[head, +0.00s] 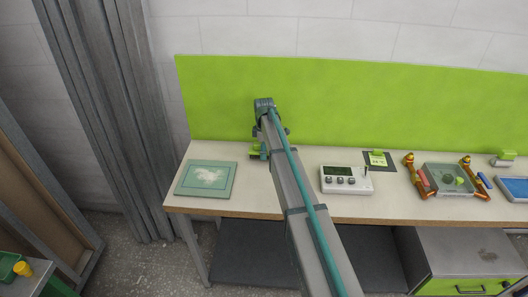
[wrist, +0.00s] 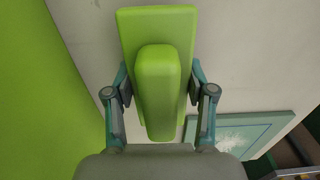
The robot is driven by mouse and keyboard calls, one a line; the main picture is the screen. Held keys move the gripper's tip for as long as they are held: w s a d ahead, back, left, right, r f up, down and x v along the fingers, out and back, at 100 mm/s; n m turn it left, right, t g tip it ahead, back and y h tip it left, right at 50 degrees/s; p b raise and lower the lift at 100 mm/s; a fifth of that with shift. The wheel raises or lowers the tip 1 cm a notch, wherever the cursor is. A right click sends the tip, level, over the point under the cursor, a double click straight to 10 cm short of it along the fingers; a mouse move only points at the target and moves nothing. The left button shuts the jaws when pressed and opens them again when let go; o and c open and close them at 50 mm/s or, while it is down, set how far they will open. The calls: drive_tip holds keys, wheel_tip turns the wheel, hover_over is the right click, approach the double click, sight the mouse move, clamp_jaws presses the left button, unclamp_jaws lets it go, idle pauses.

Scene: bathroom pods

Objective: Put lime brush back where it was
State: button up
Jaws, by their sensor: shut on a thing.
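The lime brush (wrist: 158,25) fills the upper middle of the wrist view, a wide lime plate with a rounded lime handle along it. My gripper (wrist: 160,92) is shut on the handle, one teal-jointed finger on each side. In the head view my gripper (head: 261,150) is low over the table's back, right of a teal board with a white smear (head: 208,178). My arm partly hides the brush there, and I cannot tell whether it touches the table.
The pale table (head: 278,199) runs along a lime back panel (head: 350,98). Right of my arm are a white control box (head: 346,189), a dark square mat (head: 388,167) with a lime item on it, and a grey tray (head: 434,190) between red-orange tools. A grey curtain hangs left.

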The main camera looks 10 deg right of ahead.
drive_tip(key=shift+f, duration=0.7)
drive_tip(key=shift+f, duration=0.15)
drive_tip(key=o, duration=1.1)
wheel_tip(320, 180, up, 12)
drive_tip(key=b, duration=0.4)
drive_tip(key=shift+r, duration=0.2)
drive_tip(key=shift+f, duration=0.1)
